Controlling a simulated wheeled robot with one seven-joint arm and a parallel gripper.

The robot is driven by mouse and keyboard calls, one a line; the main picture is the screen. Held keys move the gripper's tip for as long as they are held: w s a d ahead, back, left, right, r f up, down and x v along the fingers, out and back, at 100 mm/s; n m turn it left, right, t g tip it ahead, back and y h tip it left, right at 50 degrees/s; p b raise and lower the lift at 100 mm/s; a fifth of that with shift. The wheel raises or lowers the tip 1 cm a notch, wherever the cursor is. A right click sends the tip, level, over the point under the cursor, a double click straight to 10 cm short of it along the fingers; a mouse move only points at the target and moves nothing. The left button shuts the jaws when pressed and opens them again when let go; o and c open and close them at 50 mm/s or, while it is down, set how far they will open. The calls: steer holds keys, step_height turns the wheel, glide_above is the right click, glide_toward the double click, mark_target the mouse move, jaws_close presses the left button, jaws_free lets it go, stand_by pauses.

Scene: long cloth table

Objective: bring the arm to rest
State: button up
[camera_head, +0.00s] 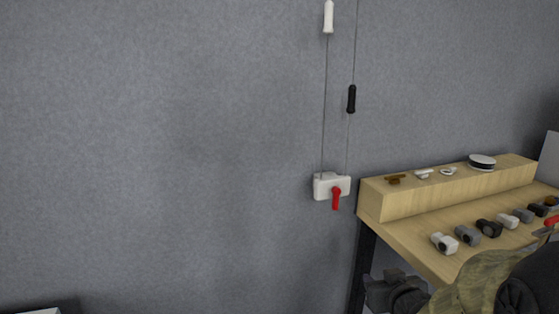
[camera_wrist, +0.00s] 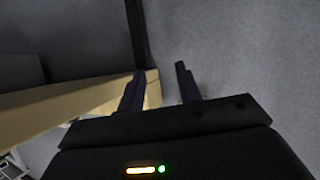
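My gripper (camera_head: 378,288) is at the lower right of the head view, low beside the front left corner of the wooden table and its dark leg. The wrist view shows its two dark fingers (camera_wrist: 160,70) apart with nothing between them. Beyond them are the pale wooden edge and the grey wall. My arm runs from the gripper to the lower right corner of the head view and hides part of the table's front edge. I cannot tell how far the fingers are from the table leg.
The wooden table (camera_head: 400,238) carries a row of small grey, white and black fittings (camera_head: 466,235). A raised wooden shelf (camera_head: 430,197) at its back holds several small items and a round white-and-black disc (camera_head: 481,162). A white box with a red lever (camera_head: 336,197) and cords hangs on the wall (camera_head: 150,150).

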steer(key=s+a+f+m+g, duration=0.1)
steer(key=s+a+f+g, duration=0.35)
steer(key=s, duration=0.25)
steer(key=s+a+f+g, duration=0.3)
steer(key=s+f+g, duration=0.3)
steer(key=s, duration=0.1)
steer(key=w+p+v, duration=0.3)
steer(key=p+v, duration=1.2)
steer(key=w+a+r+p+v, duration=0.1)
steer(key=w+p+v, duration=0.2)
steer(key=p+v, duration=1.2)
steer(key=shift+w+r+p, duration=0.3)
steer(key=shift+r+p, duration=0.2)
steer(key=shift+p, duration=0.3)
steer(key=shift+d, duration=0.1)
